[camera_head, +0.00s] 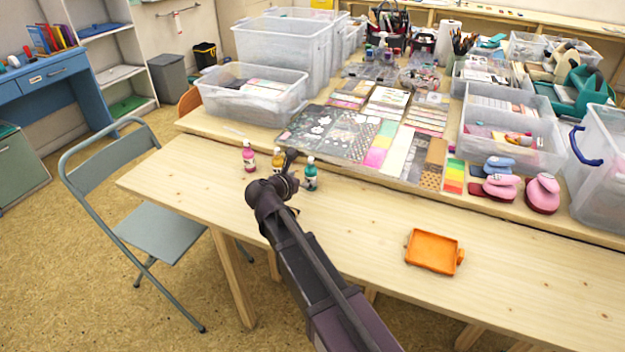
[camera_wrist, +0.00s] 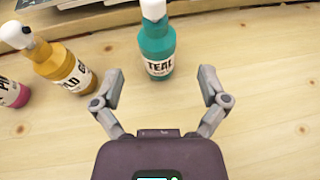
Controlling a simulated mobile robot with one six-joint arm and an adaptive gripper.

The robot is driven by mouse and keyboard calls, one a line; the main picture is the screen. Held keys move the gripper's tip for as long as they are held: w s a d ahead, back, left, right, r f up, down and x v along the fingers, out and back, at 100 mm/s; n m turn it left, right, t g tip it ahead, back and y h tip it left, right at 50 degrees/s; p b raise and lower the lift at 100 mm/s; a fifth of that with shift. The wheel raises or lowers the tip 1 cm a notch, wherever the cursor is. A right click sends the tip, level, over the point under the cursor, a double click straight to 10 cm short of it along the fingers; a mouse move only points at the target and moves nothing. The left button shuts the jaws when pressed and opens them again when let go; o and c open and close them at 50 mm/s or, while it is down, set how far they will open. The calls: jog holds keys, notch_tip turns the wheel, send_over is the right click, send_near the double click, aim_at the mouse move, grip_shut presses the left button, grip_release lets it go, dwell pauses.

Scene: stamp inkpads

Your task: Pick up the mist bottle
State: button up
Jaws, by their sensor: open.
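Three small white-capped bottles stand on the wooden table: a pink one (camera_head: 249,161), a gold one (camera_head: 277,158) and a teal one (camera_head: 310,180). In the wrist view, the teal bottle (camera_wrist: 157,42) stands upright in line with the gap of my gripper (camera_wrist: 160,74), at or just beyond the fingertips. The fingers are open, with visible space on both sides of it. The gold bottle (camera_wrist: 66,66) is left of the left finger, and the pink bottle (camera_wrist: 12,92) is farther left, cut by the frame edge. In the head view, my gripper (camera_head: 290,169) partly covers the gold bottle.
Patterned paper sheets (camera_head: 335,132) lie on a raised board behind the bottles. An orange tray (camera_head: 432,251) sits on the front right of the table. Pink punches (camera_head: 542,194) stand at the right. The table between the tray and my arm is clear.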

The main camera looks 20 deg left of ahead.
aim_at(307, 177)
jog(key=shift+b+x, duration=0.95)
jog(key=shift+x, duration=1)
jog(key=shift+w+f, duration=0.35)
jog(key=shift+w, duration=0.25)
jog(key=c, duration=1.3)
jog(key=shift+r, duration=0.2)
